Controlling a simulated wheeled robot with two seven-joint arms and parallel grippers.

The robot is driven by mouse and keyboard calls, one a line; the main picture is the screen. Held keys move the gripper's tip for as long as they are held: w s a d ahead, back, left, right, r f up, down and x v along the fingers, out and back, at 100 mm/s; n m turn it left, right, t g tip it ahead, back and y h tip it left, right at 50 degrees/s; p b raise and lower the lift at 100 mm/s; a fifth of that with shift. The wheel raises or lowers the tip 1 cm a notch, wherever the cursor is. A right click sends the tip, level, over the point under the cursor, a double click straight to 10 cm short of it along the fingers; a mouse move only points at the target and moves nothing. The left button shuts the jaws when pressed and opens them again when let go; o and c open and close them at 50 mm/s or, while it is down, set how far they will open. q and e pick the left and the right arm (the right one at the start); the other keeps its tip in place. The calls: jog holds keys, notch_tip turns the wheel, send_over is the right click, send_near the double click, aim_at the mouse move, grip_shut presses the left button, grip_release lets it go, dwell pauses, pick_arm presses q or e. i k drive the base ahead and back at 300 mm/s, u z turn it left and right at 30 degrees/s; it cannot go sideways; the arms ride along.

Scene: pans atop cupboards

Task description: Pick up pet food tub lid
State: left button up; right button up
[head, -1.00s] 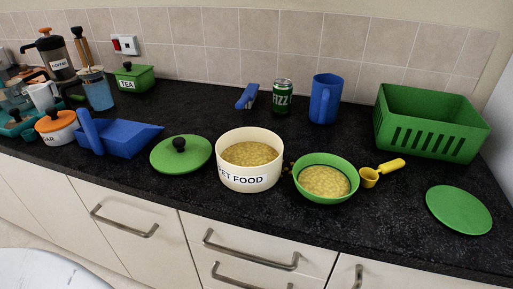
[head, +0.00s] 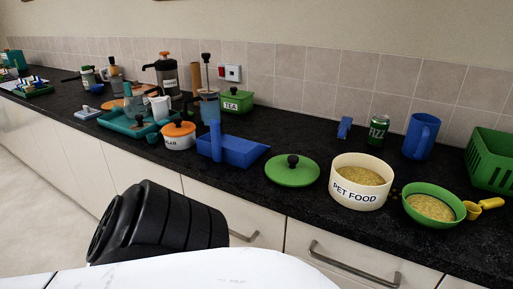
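A round green lid with a black knob (head: 293,174) lies flat on the dark worktop, just left of the cream tub labelled PET FOOD (head: 357,196). The tub is open and full of yellowish-brown food. The lid and tub look close, with a narrow gap. A black arm part of mine shows at the bottom left, in front of the cupboards. No fingertips of either gripper show in the head view.
Left of the lid is a blue dustpan-like scoop (head: 239,151) and a white SUGAR-type pot with orange lid (head: 179,135). On the right are a green bowl of food (head: 432,206), a yellow scoop (head: 486,206), a FIZZ can (head: 378,131), a blue jug (head: 421,137) and a green basket (head: 491,160).

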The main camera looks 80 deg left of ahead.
aim_at(287, 170)
jog(key=k, duration=0.25)
jog(key=u, duration=1.3)
